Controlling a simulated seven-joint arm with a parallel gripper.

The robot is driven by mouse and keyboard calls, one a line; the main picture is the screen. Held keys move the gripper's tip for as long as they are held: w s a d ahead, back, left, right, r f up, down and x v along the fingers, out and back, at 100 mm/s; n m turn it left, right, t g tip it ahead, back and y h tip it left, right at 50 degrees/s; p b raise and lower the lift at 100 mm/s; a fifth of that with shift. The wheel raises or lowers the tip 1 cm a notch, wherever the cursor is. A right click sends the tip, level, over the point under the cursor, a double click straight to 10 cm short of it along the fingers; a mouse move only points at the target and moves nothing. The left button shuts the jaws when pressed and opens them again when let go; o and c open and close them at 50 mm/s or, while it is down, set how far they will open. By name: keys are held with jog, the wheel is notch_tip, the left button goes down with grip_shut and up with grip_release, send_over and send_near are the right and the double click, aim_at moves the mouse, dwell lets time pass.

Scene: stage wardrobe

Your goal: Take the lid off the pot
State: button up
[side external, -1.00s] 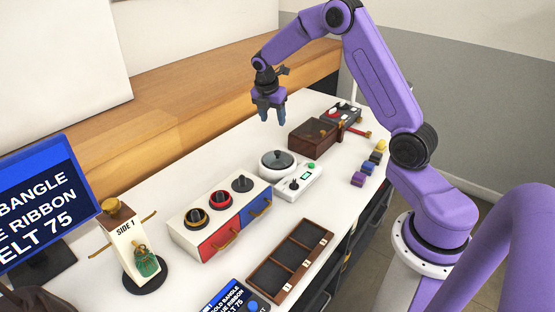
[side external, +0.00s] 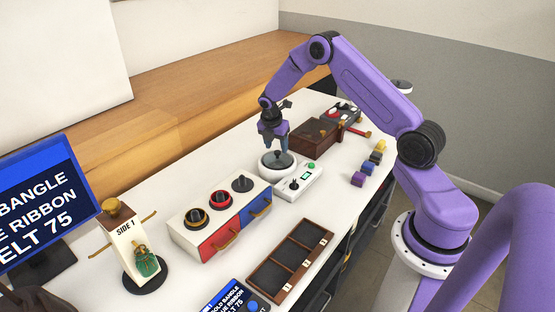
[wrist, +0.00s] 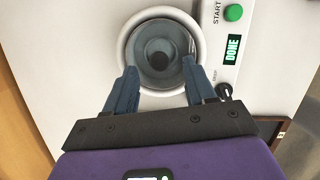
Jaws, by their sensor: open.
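The white pot (side external: 263,166) stands on the counter with its dark grey lid (side external: 283,162) on top. In the wrist view the lid (wrist: 159,42) is round with a dark knob (wrist: 158,59) at its middle, and the white pot rim (wrist: 127,48) shows around it. My gripper (side external: 274,149) is above the lid, pointing down. In the wrist view my gripper (wrist: 159,75) has its two blue-grey fingers apart, one on either side of the knob's line, with nothing between them. I cannot tell the exact height of the fingertips above the knob.
A white control panel (side external: 300,183) adjoins the pot; its display (wrist: 232,50) reads DONE beside a green START button (wrist: 233,13). A brown box (side external: 313,140) stands behind. A drawer unit (side external: 190,238) with knobs and a compartment tray (side external: 262,286) are nearer. White counter lies clear between them.

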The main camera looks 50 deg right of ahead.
aim_at(278, 156)
jog(key=shift+x, duration=1.4)
grip_shut()
jog(key=shift+a+r, duration=0.1)
jog(key=shift+r, duration=0.1)
